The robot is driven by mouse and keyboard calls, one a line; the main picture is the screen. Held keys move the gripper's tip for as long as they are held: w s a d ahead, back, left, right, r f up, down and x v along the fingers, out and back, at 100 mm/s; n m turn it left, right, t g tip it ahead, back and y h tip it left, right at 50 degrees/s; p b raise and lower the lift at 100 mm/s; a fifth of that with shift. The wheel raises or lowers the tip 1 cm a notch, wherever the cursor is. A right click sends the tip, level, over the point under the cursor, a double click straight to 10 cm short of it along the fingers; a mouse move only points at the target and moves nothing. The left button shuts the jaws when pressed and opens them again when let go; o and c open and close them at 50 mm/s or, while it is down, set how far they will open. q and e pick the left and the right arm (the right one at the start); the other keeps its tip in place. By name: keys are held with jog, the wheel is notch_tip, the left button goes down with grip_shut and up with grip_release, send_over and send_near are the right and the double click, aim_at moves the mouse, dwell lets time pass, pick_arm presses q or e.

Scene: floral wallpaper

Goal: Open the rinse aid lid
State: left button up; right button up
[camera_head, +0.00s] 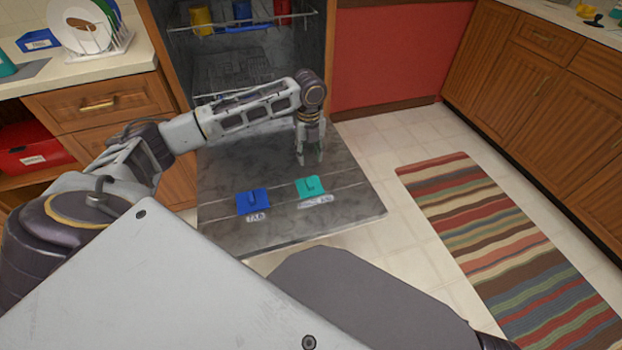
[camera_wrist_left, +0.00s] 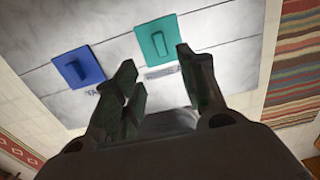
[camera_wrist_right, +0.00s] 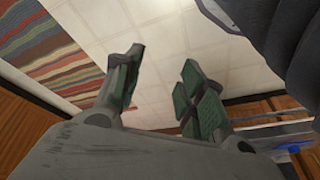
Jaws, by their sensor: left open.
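The teal lid (camera_head: 310,187), with a raised handle and a small label that seems to read rinse aid, lies flat and closed on the inner face of the lowered dishwasher door (camera_head: 230,170). A blue lid (camera_head: 252,201) labelled tabs is to its left. My left gripper (camera_head: 310,160) points down above the door, just behind the teal lid and apart from it. In the left wrist view its fingers (camera_wrist_left: 155,68) are spread and empty, and the teal lid (camera_wrist_left: 159,36) shows beyond them. My right gripper (camera_wrist_right: 165,68) is open and empty over the floor.
The dishwasher's upper rack (camera_head: 240,25) holds yellow, blue and red cups. A striped rug (camera_head: 510,250) lies on the tiles at right. A dish rack (camera_head: 100,45) with plates stands on the left counter. Wooden cabinets (camera_head: 515,90) line the right side.

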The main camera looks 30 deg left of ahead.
aim_at(309, 182)
pick_arm(q)
jog(key=shift+f, duration=0.15)
jog(key=shift+f+b, duration=2.5)
jog(key=shift+f, duration=4.3)
pick_arm(e)
notch_tip(309, 182, down, 8)
jog(key=w+a+t+y, duration=0.1)
jog(key=a, duration=0.2)
jog(key=shift+w+t+y, duration=0.15)
jog(key=shift+t+y, duration=0.15)
jog(key=shift+t, duration=0.1)
pick_arm(q)
grip_shut()
pick_arm(e)
jog(key=shift+d, duration=0.1)
